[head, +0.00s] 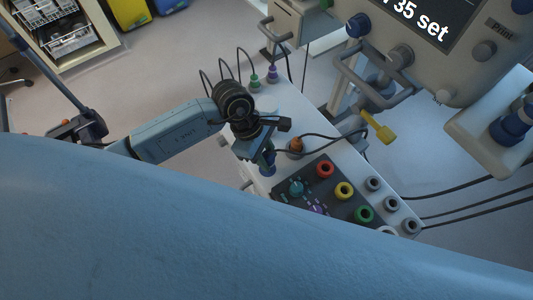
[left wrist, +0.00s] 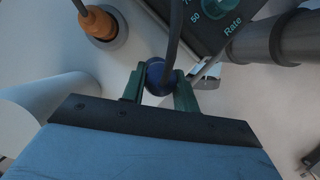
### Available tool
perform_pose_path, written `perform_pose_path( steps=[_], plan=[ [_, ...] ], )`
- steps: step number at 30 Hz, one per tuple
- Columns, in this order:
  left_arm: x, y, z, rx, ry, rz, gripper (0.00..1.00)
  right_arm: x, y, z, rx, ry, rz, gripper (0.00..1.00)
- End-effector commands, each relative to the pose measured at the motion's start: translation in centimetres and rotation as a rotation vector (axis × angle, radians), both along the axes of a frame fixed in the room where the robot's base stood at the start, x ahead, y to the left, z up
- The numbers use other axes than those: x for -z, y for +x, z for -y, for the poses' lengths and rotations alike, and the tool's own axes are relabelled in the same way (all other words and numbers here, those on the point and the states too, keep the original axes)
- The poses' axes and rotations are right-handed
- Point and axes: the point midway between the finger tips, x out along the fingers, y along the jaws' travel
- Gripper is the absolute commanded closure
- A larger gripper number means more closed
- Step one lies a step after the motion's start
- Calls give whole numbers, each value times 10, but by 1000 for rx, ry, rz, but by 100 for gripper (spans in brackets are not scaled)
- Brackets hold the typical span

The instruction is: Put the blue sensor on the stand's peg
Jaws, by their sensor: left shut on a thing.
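My left gripper (head: 266,162) is over the left part of the white device top, left of the dark control panel. In the left wrist view its two green fingers (left wrist: 159,88) are shut on the round dark blue sensor (left wrist: 157,73). A dark cable runs up from the sensor in that view. In the head view the sensor (head: 266,158) shows only in part below the wrist. I cannot make out for certain which part is the stand's peg. My right gripper is not in view.
An orange plug (head: 296,146) sits in a grey ring beside the gripper. The panel (head: 325,192) carries red, yellow and green sockets. A yellow-handled thing (head: 380,128) and grey rails (head: 365,90) stand to the right, below a monitor (head: 430,40). A large blue surface (head: 150,230) fills the foreground.

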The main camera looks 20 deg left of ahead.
Motion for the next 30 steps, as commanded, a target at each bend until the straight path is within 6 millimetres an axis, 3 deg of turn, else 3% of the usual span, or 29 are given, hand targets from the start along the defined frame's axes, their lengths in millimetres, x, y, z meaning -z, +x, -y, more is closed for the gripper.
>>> perform_pose_path(
  steps=[30],
  plan=[
    [17,0,0,0,0,0,92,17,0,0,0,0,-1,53]
  ],
)
